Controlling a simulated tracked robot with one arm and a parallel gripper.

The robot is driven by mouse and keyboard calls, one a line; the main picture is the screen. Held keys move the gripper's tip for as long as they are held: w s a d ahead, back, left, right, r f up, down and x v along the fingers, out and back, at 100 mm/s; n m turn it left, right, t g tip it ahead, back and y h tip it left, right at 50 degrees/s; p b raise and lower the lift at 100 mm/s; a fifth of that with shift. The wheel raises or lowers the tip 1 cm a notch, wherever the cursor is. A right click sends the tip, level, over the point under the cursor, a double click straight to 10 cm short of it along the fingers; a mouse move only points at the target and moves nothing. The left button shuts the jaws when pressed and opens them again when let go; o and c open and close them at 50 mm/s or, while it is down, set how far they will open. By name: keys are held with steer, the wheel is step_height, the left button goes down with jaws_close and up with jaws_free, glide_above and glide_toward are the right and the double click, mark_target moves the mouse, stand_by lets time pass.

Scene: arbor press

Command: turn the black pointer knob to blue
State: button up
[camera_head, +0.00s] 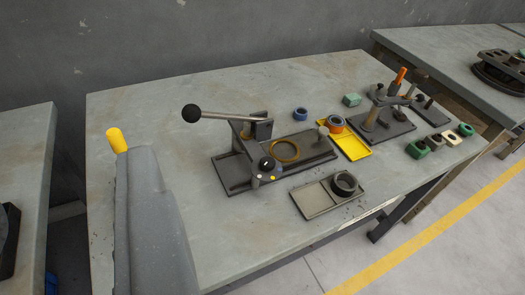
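The black pointer knob (267,163) sits on the front of the arbor press (245,150) in the middle of the bench. A small pale mark shows on the knob's face, but its exact direction is too small to tell. Small coloured dots, one yellow and one pale, show just below the knob. I cannot make out a blue dot. A grey part with a yellow tip (117,140), which looks like part of my gripper or arm, fills the lower left, well left of the knob and apart from it. No pair of fingertips shows, so its opening is hidden.
The press lever (225,115) with a black ball sticks out left above the knob. A grey tray (318,200) with a dark ring lies right of the knob. A yellow tray (352,143) and a second fixture (385,115) stand farther right. The bench's left part is clear.

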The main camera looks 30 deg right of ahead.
steer(key=shift+o, duration=1)
steer(key=w+a+m+t+y+p, duration=0.15)
steer(key=w+a+p, duration=0.45)
steer(key=w, duration=0.9)
steer(key=w+d+f+m+h+p, duration=0.1)
steer(key=w+f+m+h+p, duration=0.45)
steer(key=w, duration=0.45)
steer(key=m+g+h+p, duration=0.65)
steer(key=g+h, duration=0.35)
steer(key=h, duration=0.2)
glide_toward(262, 167)
steer(key=shift+n+t, duration=0.25)
steer(key=shift+t, duration=0.1)
steer(key=b+x, duration=0.1)
steer(key=x, duration=1)
steer(key=shift+s+d+f, duration=0.1)
steer(key=shift+d, duration=0.15)
